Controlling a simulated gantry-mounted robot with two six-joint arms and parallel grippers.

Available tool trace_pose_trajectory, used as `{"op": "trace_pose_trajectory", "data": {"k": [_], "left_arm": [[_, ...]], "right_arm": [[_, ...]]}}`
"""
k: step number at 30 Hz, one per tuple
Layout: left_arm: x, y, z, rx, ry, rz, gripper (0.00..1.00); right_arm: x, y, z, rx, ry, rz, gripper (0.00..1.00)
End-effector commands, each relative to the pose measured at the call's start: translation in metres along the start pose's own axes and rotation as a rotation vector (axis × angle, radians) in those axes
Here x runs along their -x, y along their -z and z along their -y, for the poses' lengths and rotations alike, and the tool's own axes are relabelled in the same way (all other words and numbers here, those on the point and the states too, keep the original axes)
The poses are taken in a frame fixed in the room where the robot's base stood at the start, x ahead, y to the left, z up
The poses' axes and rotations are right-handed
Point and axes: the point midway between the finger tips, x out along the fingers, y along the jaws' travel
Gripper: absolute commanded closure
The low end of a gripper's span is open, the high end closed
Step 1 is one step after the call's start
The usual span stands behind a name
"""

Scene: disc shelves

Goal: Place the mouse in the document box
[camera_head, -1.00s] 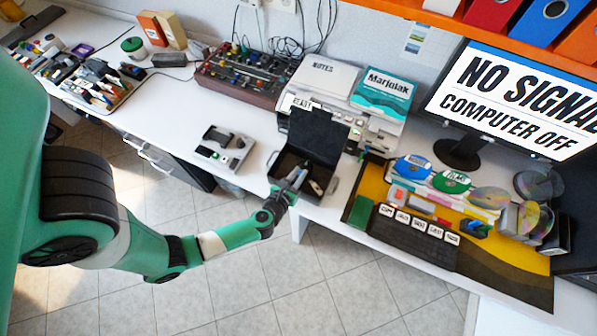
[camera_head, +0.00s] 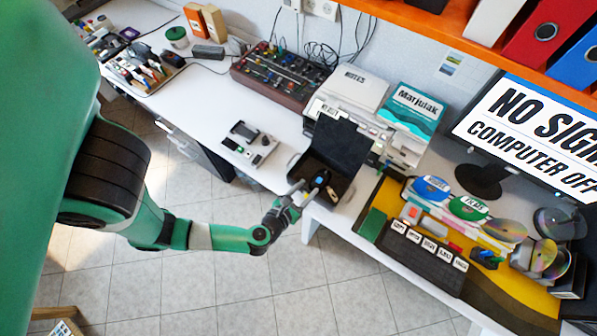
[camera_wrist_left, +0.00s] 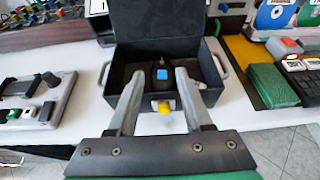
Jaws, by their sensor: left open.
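The document box (camera_head: 343,147) is black, with its lid raised at the back, and stands near the front edge of the desk. It also shows in the left wrist view (camera_wrist_left: 207,97). A small dark object with a blue patch, which looks like the mouse (camera_head: 319,181), lies inside the box. In the left wrist view the mouse (camera_wrist_left: 161,75) appears between and beyond the fingertips. My left gripper (camera_head: 301,193) is open at the box's front edge, its fingers apart and empty. A yellow knob-like part (camera_wrist_left: 164,107) shows at the box front.
A grey device (camera_head: 250,145) lies on the desk left of the box. A black keyboard (camera_head: 420,255) and green block (camera_head: 373,223) lie to its right. A printer (camera_head: 345,105) stands behind.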

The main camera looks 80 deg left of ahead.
Motion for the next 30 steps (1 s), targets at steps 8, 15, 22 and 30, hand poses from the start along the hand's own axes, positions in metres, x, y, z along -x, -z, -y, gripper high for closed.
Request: {"op": "trace_pose_trajectory", "data": {"k": [8,15,22,30], "left_arm": [[0.038,0.000,0.002,-0.001,0.005,-0.001,0.50],[0.046,0.000,0.000,0.001,-0.001,0.000,0.50],[0.046,0.000,0.000,0.001,-0.002,0.000,0.50],[0.045,-0.034,0.044,-0.011,0.098,0.087,0.50]], "right_arm": [[-0.006,0.005,0.000,0.000,0.000,0.000,1.00],[-0.006,0.006,0.000,0.000,0.000,0.000,1.00],[-0.006,0.006,0.000,0.000,0.000,0.000,1.00],[-0.006,0.006,0.000,0.000,0.000,0.000,1.00]]}}
